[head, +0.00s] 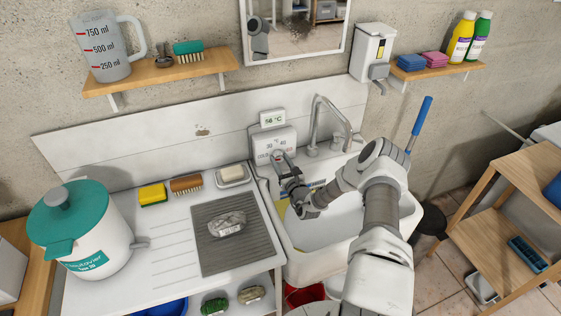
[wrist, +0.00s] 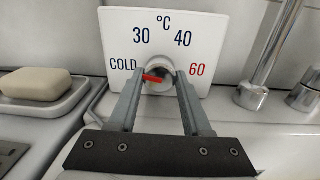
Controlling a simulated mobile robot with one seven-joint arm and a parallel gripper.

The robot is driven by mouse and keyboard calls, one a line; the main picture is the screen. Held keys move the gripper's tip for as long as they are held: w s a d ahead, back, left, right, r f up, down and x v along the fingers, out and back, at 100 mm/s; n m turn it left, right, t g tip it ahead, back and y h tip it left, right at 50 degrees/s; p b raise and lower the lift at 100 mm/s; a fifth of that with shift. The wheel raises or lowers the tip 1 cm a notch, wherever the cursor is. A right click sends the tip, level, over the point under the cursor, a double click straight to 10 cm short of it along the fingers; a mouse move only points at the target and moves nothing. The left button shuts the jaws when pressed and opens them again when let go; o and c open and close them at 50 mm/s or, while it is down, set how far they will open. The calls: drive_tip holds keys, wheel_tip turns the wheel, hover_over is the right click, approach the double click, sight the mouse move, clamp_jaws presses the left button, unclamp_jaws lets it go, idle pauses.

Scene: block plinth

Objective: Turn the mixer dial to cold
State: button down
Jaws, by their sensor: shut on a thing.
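The mixer dial (wrist: 157,87) is a round grey knob with a red pointer (wrist: 152,78). It sits on a white plate (wrist: 220,35) marked COLD, 30, 40 and a red 60. The pointer lies nearly level, its left end toward COLD. My gripper (wrist: 160,77) is shut on the dial, one finger on each side. In the head view my gripper (head: 280,157) reaches over the sink to the plate (head: 284,138), and the dial is largely hidden there. A small display (head: 273,118) above the plate shows a °C reading, too small to read surely.
The tap (head: 316,125) stands just right of the plate, over the white sink (head: 320,235). A soap dish (head: 233,175), brush (head: 186,184) and yellow sponge (head: 152,194) line the counter on the left. A blue-handled tool (head: 421,118) stands right of the sink.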

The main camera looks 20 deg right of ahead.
drive_tip(key=shift+n, duration=1)
drive_tip(key=shift+c, duration=1.7)
unclamp_jaws()
drive_tip(key=s+b, duration=0.1)
drive_tip(key=s, duration=1.6)
drive_tip(key=shift+s+d+b, duration=0.25)
drive_tip(key=shift+b, duration=0.05)
drive_tip(key=shift+r, duration=0.15)
